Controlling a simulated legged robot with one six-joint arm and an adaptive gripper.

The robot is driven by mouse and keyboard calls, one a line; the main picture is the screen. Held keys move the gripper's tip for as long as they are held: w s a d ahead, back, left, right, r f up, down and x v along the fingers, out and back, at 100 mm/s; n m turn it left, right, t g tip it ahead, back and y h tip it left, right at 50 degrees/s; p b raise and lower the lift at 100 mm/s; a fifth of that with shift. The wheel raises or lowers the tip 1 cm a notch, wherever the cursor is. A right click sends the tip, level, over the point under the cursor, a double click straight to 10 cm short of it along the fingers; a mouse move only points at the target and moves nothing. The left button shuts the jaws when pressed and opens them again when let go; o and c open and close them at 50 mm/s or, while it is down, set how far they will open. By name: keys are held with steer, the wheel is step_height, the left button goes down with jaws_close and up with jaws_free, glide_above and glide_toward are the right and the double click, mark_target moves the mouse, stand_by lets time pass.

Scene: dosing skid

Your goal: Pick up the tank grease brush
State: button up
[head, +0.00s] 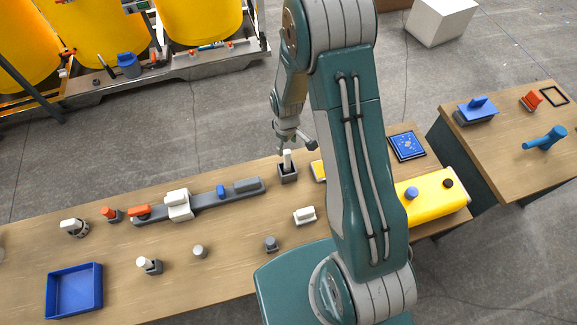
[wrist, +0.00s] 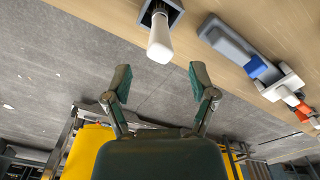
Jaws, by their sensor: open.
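A white-handled item, which looks like the grease brush (head: 287,157), stands upright in a small dark grey square holder (head: 287,173) near the far edge of the long wooden table. Its lower end is hidden inside the holder. In the wrist view its white handle (wrist: 160,40) points toward the camera, just beyond the gap between my fingers. My gripper (head: 296,145) is open and empty, close above the handle. In the wrist view both green fingertips of my gripper (wrist: 161,79) are spread apart, with the handle centred between them and not touched.
A grey rail with a white block (head: 178,204) lies left of the holder. A yellow tank (head: 430,197) and a blue panel (head: 407,146) are to the right. A white block (head: 304,215) lies nearer. A blue tray (head: 75,267) is at the left.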

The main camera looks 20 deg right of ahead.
mark_target(286, 152)
steer(key=shift+a+f, duration=0.25)
steer(key=shift+f, duration=0.1)
step_height(286, 152, down, 4)
steer(key=shift+r, duration=0.15)
steer(key=shift+d+f, duration=0.4)
steer(key=shift+f, duration=0.1)
steer(key=shift+a, duration=0.3)
jaws_close()
